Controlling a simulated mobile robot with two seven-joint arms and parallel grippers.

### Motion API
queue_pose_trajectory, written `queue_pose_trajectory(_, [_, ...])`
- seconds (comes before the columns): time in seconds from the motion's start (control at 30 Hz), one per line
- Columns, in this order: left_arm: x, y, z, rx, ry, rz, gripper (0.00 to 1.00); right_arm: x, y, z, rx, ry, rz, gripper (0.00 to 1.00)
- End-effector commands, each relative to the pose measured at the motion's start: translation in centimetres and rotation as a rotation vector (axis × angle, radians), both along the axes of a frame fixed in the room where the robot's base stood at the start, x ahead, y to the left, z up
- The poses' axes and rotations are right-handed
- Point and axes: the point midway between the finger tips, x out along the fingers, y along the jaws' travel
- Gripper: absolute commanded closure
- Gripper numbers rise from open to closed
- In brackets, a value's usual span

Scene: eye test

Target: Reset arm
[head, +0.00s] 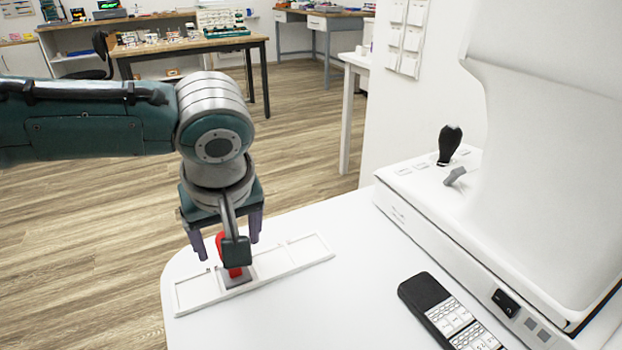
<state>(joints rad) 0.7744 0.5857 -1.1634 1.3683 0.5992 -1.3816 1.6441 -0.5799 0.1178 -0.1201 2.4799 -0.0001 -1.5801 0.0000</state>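My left arm comes in from the left, and my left gripper (228,250) points down over a white tray (197,292). Its two fingers are wide apart, so it is open. A red object (221,243) shows below the gripper, between the fingers in the picture, with clear room to each finger. It is over a grey square piece (239,281) in the middle of the tray. A dark part of my gripper hides much of the red object. My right gripper is not in view.
The tray lies on a white table (330,310). A white machine (440,215) with a black-knobbed lever (449,143) stands at the right. A black-and-white keypad device (447,312) lies before it. Behind is wooden floor (310,130) and a cluttered workbench (190,46).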

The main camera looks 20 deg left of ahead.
Motion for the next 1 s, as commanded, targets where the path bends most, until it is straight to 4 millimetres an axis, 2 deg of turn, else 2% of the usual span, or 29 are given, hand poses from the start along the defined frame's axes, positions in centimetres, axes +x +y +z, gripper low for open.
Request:
queue_pose_trajectory(0.2, [-0.8, -1.1, 4.2, -0.004, -0.003, -0.003, 0.24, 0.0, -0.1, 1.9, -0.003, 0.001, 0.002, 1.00])
queue_pose_trajectory(0.4, [-1.7, -2.1, 7.5, -0.002, -0.003, -0.002, 0.24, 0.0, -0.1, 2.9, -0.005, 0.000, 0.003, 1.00])
queue_pose_trajectory(0.53, [-2.0, -2.4, 8.6, 0.000, -0.002, -0.002, 0.24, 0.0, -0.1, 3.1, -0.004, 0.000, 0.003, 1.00])
queue_pose_trajectory(0.73, [-2.4, -3.1, 9.0, -0.010, 0.005, -0.030, 0.24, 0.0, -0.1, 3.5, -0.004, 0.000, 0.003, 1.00])
queue_pose_trajectory(0.87, [-4.5, -6.4, 9.3, -0.068, 0.039, -0.209, 0.24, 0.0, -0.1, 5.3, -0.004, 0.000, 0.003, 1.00])
queue_pose_trajectory(1.0, [-8.4, -11.5, 11.2, -0.169, 0.042, -0.515, 0.24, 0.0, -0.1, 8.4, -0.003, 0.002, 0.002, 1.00])
